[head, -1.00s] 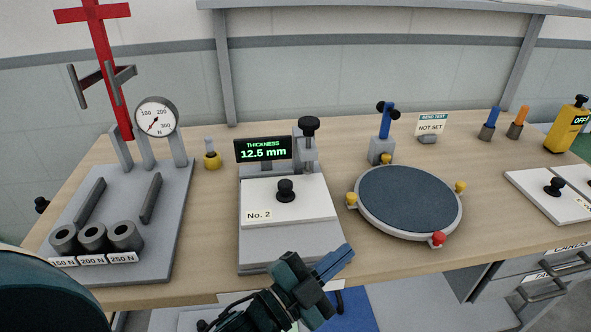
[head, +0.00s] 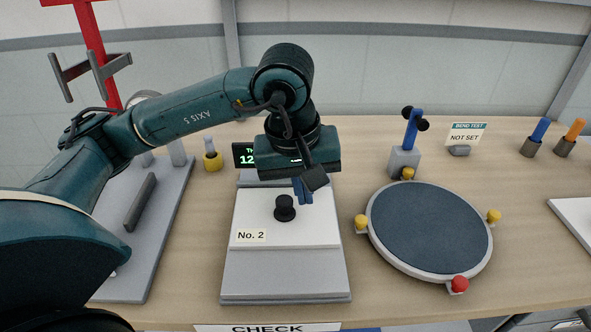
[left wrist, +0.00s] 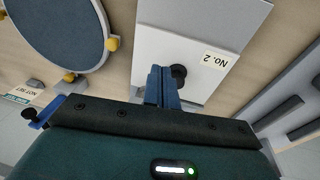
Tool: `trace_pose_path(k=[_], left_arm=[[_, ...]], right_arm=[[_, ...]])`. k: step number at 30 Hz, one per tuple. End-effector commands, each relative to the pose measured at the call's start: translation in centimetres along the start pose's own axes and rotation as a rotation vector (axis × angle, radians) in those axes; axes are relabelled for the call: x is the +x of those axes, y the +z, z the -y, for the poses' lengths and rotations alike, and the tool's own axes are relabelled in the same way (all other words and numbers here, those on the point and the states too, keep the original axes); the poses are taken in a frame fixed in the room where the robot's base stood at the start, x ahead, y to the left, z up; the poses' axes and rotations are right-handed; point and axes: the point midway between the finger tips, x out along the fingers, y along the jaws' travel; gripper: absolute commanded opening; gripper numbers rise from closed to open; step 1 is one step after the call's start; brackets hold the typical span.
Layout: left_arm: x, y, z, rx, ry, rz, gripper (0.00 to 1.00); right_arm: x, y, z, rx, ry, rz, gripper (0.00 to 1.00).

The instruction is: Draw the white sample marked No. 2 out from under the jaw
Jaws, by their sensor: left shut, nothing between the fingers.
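The white sample (head: 262,235) marked No. 2 lies flat on the grey bed (head: 285,275) of the thickness gauge, in the middle of the head view. A black knob (head: 284,207) stands on it. My left gripper (head: 304,192) points down over the sample, just to the right of the knob. Its blue fingers are shut and empty. In the left wrist view the fingers (left wrist: 163,88) are beside the knob (left wrist: 178,72); I cannot tell whether they touch it. My gripper body hides the jaw and part of the green-lit display (head: 243,155). My right gripper is not in view.
A round dark plate (head: 430,240) with yellow and red knobs stands to the right. A blue post (head: 411,130) and a NOT SET sign (head: 464,135) are behind it. A grey plate (head: 165,215) with a bar lies left, partly behind my arm. Bench is bare between gauge and round plate.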

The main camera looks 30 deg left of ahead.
Motion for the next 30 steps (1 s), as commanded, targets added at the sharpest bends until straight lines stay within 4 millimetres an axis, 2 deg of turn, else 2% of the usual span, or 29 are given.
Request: trace_pose_path(k=[1, 3, 6, 8, 21, 25, 30], left_arm=[[-1.2, -1.8, 1.0, 0.013, -0.043, -0.09, 0.0], [-2.4, -3.5, 2.1, 0.023, -0.093, -0.173, 0.0], [-3.1, -4.6, 2.9, 0.028, -0.13, -0.228, 0.0], [-2.9, -4.9, 3.1, 0.028, -0.138, -0.237, 0.0], [4.2, -6.4, 4.1, 0.028, -0.139, -0.231, 0.0], [5.6, -6.8, 4.2, 0.028, -0.136, -0.232, 0.0], [6.3, -7.0, 4.3, 0.028, -0.135, -0.233, 0.0]], right_arm=[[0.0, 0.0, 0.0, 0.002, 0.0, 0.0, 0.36], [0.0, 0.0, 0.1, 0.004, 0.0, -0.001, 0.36], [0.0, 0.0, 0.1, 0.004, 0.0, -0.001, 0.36], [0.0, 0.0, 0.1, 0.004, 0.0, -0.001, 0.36], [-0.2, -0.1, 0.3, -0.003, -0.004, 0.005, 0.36], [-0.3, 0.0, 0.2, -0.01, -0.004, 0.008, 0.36], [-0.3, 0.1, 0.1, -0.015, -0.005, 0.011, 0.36]])
